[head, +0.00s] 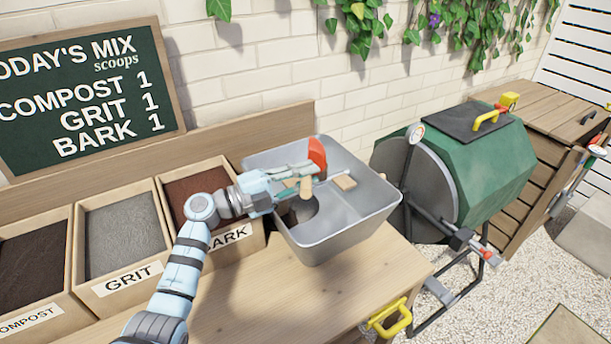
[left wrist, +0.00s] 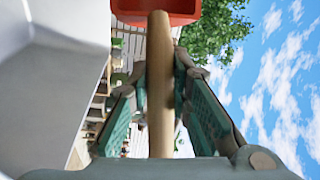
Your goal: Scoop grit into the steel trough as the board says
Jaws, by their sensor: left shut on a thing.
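The steel trough (head: 374,205) stands on the bench right of the bins. My left gripper (head: 300,183) is over it, shut on the wooden handle of a scoop. The scoop's red head (head: 317,152) is tipped up on edge above the trough; its inside is hidden. The left wrist view shows the handle (left wrist: 160,90) between the fingers and the red head (left wrist: 155,8) beyond. A dark round patch (head: 302,209) and a small tan piece (head: 345,182) show inside the trough. The grit bin (head: 130,285) holds grey grit (head: 124,235). The board (head: 80,90) reads compost 1, grit 1, bark 1.
The compost bin (head: 30,322) is left of the grit bin; the bark bin (head: 235,232) lies between grit and trough, partly behind my arm. A green drum (head: 480,170) stands right of the bench. The bench top (head: 290,300) in front is clear.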

